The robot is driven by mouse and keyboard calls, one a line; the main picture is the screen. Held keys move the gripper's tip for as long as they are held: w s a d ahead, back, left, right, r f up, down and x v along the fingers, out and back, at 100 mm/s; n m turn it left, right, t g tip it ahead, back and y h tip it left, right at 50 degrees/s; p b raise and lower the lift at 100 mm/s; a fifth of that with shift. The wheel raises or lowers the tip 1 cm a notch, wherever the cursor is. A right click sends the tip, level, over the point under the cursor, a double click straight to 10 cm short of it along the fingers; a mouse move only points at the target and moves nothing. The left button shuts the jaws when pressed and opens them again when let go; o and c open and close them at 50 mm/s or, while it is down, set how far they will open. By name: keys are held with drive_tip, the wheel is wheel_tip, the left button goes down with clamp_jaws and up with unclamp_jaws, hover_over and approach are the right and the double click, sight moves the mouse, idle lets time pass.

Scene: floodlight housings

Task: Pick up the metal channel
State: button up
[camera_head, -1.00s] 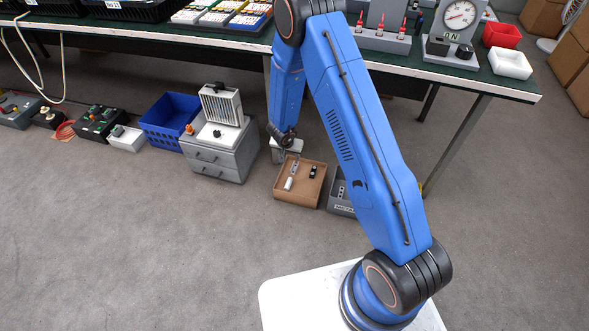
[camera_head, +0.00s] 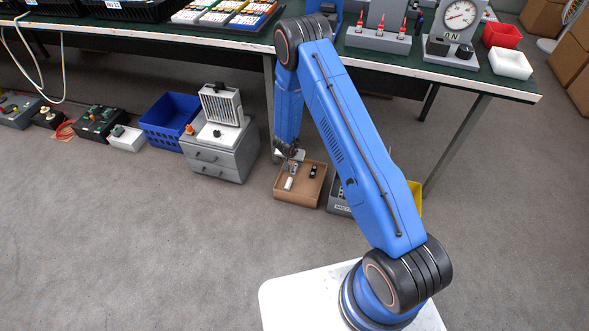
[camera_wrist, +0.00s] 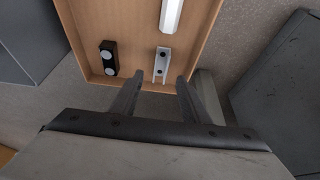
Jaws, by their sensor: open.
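My gripper (camera_wrist: 159,78) is open and empty. In the wrist view its two fingertips lie to either side of the channel's near end, with the channel showing between and beyond them. I cannot tell how far above it they are. In the head view my gripper (camera_head: 289,156) is over the tray's back left edge, partly hidden by my arm.
A grey bin (camera_head: 338,208) stands close on the right. Open floor lies in front.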

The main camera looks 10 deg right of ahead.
sight(294, 165)
drive_tip(key=shift+x, duration=2.55)
drive_tip(key=shift+a, duration=0.15)
clamp_jaws()
